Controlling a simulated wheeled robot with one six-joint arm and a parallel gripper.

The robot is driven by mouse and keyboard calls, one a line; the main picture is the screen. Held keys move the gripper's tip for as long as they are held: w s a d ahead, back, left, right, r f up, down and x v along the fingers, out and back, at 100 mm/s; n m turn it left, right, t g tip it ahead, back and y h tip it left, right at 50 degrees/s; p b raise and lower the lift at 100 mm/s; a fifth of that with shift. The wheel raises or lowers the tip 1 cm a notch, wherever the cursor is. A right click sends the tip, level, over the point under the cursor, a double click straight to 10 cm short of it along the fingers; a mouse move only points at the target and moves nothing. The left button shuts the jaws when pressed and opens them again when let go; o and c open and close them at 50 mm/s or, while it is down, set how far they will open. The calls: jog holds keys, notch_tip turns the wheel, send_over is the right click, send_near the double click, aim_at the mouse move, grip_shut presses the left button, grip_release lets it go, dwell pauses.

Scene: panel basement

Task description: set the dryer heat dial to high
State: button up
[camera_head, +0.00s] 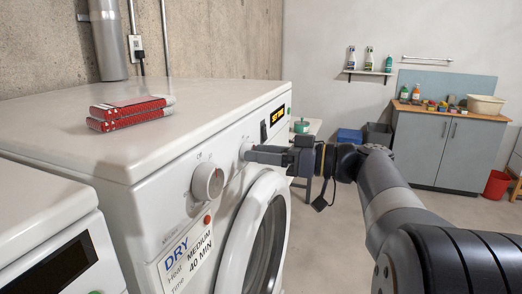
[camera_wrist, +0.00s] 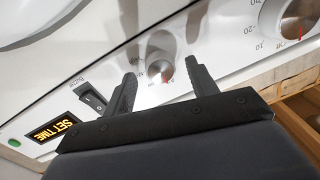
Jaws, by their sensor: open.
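The white dryer (camera_head: 150,165) stands at the left in the head view. In the head view my gripper (camera_head: 250,155) is at the panel and partly covers the dial. A larger dial (camera_head: 208,181) with numbers and OFF sits left of it; it also shows in the wrist view (camera_wrist: 298,18).
A rocker switch (camera_wrist: 93,99) and a lit SET TIME display (camera_wrist: 55,130) are beside the small dial. A card (camera_head: 186,258) reads DRY, Heat MEDIUM, Time 40 MIN. The round door (camera_head: 232,262) bulges below the panel.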

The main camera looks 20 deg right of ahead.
jog(key=shift+w+a, duration=0.2)
jog(key=shift+a, duration=0.15)
jog(key=c, duration=1)
